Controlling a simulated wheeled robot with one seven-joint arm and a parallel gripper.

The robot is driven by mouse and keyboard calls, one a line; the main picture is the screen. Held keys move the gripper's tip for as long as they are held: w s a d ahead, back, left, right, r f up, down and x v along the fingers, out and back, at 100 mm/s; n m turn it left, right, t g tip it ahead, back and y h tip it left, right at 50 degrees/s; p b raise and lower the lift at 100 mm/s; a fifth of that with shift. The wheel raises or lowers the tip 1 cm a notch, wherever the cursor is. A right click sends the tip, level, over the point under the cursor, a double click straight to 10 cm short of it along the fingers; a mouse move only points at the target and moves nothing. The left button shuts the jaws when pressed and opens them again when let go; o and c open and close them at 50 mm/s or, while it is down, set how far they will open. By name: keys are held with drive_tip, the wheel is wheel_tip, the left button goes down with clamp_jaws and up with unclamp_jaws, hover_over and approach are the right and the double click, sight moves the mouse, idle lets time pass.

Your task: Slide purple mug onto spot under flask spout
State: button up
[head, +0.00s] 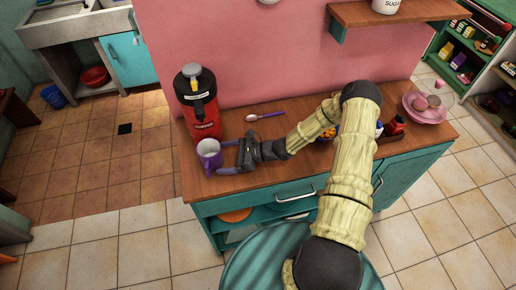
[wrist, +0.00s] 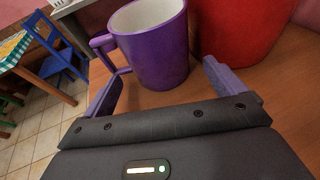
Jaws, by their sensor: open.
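The purple mug (head: 208,152) stands upright on the wooden counter (head: 280,160), just in front of the red and black flask (head: 199,105). In the wrist view the mug (wrist: 155,45) shows its white inside, with its handle to the left. My gripper (head: 225,157) is open at the mug's right side in the head view. In the wrist view the open fingers (wrist: 162,88) point at the mug, one on either side of its near face. I cannot tell whether they touch it. The flask's red body (wrist: 240,30) is close behind and right of the mug. The spot under the spout is not distinguishable.
A spoon with a purple handle (head: 266,115) lies on the counter behind my arm. A pink plate (head: 428,107) and small bottles, including a red one (head: 394,126), are farther right. The counter's front and left edges are near the mug.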

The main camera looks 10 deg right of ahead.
drive_tip(key=b+v, duration=0.3)
drive_tip(key=v, duration=1.3)
drive_tip(key=shift+s+d+r, duration=0.1)
drive_tip(key=shift+s+d, duration=0.05)
drive_tip(key=shift+d, duration=0.05)
drive_tip(key=s+a+r+n+g+h, duration=0.35)
drive_tip(key=s+n+g+h, duration=0.25)
drive_tip(key=s+n+h, duration=0.4)
drive_tip(key=s+r+n+t+h, duration=0.3)
drive_tip(key=r+n+t+h, duration=0.1)
drive_tip(key=r+n, duration=0.7)
idle(1.2)
